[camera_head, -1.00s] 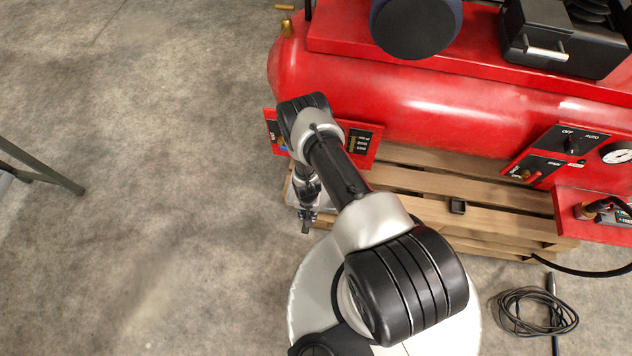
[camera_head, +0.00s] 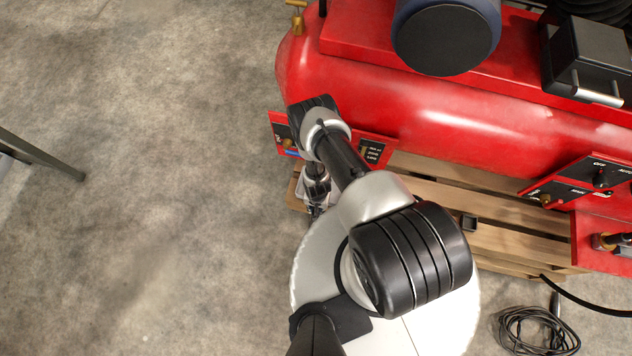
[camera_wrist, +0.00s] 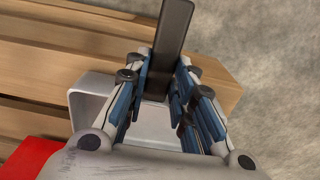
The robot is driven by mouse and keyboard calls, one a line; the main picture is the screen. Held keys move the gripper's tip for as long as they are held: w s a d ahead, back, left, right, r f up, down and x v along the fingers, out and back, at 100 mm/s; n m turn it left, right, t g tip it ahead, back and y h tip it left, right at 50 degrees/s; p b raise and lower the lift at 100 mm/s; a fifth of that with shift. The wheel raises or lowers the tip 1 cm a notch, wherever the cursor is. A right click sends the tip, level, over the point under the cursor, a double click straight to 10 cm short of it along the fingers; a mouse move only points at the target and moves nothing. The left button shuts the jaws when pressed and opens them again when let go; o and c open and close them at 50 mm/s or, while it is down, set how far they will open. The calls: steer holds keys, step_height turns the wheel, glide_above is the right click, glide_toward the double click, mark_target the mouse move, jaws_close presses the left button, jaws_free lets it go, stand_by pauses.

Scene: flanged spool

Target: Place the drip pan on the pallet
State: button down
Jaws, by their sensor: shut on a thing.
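The drip pan (camera_wrist: 85,103) is a pale grey, shallow pan under my gripper (camera_wrist: 168,92) in the wrist view. A dark upright bar, which looks like its handle, is between the fingers, and my gripper is shut on it. The fingers and wrist hide much of the pan. The wooden pallet (camera_wrist: 45,60) lies below and beside the pan; I cannot tell whether they touch. In the head view, the pallet (camera_head: 505,208) runs under the compressor, and my gripper (camera_head: 315,208) is at its left end, mostly hidden by my arm.
A red compressor (camera_head: 430,110) with panels and knobs covers the back of the pallet. A coiled cable (camera_head: 537,330) lies on the floor at right. Grey floor (camera_head: 130,150) is open to the left.

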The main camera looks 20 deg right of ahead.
steer(key=shift+w+d, duration=0.15)
steer(key=shift+w, duration=0.2)
steer(key=shift+s, duration=0.1)
steer(key=c, duration=1.4)
jaws_free()
steer(key=shift+f, duration=0.15)
steer(key=shift+o, duration=0.2)
